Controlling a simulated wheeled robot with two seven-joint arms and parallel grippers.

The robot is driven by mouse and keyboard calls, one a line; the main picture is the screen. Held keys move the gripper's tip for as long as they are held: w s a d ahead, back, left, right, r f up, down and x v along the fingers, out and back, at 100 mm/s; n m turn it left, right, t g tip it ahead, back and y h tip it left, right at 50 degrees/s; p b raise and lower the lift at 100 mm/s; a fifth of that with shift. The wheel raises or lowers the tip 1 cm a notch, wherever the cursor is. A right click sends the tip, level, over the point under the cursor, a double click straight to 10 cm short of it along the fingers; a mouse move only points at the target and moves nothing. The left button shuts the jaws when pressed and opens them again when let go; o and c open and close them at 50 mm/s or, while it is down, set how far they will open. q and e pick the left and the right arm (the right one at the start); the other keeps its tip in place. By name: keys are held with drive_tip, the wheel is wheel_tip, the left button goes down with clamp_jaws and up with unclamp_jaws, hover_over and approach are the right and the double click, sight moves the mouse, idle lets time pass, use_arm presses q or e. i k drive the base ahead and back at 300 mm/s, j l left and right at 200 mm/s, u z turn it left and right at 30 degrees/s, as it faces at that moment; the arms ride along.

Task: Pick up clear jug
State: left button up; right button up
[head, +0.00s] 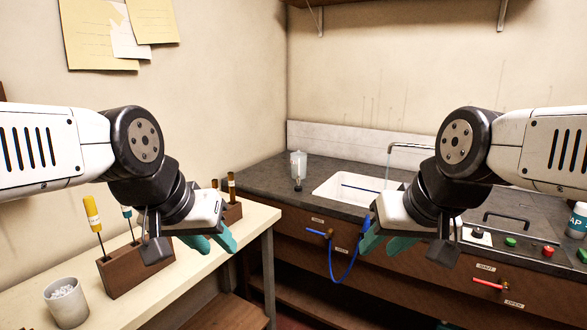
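A small clear, whitish container (298,163) stands on the dark counter left of the sink, with a dark part at its lower end. It may be the clear jug; it is too small to be sure, and no other clear jug shows. My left gripper (211,243) hangs over the light bench at lower left, its teal fingertips apart and empty. My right gripper (386,243) hangs in front of the counter's drawer fronts, also open and empty. Both are well short of the container and touch nothing that I can see.
A white sink (335,190) with a tap (405,146) is set in the counter (262,178). A blue hose (346,275) hangs in front. A wooden tool block (137,268) and a grey cup (66,303) stand on the light bench (160,300). A capped bottle (577,220) is far right.

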sight(298, 160)
drive_tip(key=i+l+u, duration=0.15)
drive_tip(key=i, duration=0.35)
drive_tip(key=i+l+u, duration=0.1)
drive_tip(key=i, duration=0.35)
drive_tip(key=i+l+u, duration=0.15)
drive_tip(key=i, duration=0.35)
drive_tip(key=i+l+u, duration=0.1)
drive_tip(key=i+l, duration=0.2)
drive_tip(key=i, duration=0.15)
